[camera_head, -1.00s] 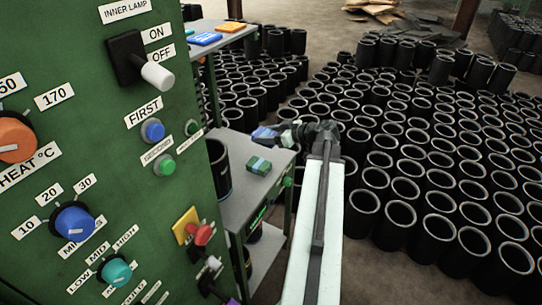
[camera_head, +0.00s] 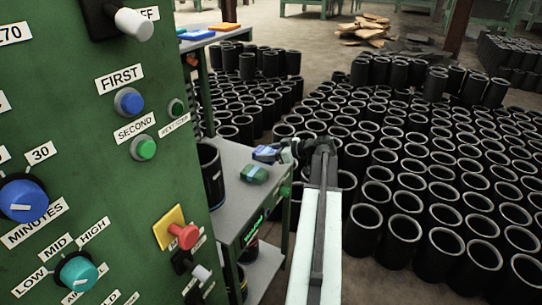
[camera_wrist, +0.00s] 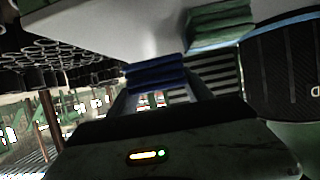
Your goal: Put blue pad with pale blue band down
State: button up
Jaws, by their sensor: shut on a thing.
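The blue pad (camera_head: 265,153) is in my gripper (camera_head: 277,152) at the far end of my arm, by the back right corner of a grey table (camera_head: 232,205). In the wrist view the blue pad (camera_wrist: 155,78) sits between the fingers, close to the pale table surface (camera_wrist: 110,35). I cannot tell whether it touches the table. The pale band is too small to make out clearly. The gripper is shut on the pad, and its fingers are partly hidden.
A green pad with a blue-green band (camera_head: 254,174) lies on the table just in front of the held pad. A black sleeve (camera_head: 211,175) stands at the table's left. The green control panel (camera_head: 90,150) fills the left. Many black sleeves (camera_head: 400,235) crowd the floor at right.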

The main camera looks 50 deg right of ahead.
aim_at(268, 148)
jog(key=w+d, duration=0.2)
jog(key=d, duration=0.1)
jog(key=shift+f, duration=0.2)
notch_tip(268, 148, down, 4)
jog(key=b, duration=0.4)
jog(key=shift+a, duration=0.1)
jog(key=shift+r, duration=0.3)
jog(key=shift+f, duration=0.1)
jog(key=o, duration=0.9)
jog(key=shift+f, duration=0.15)
jog(key=o, duration=0.4)
jog(key=shift+o, duration=0.2)
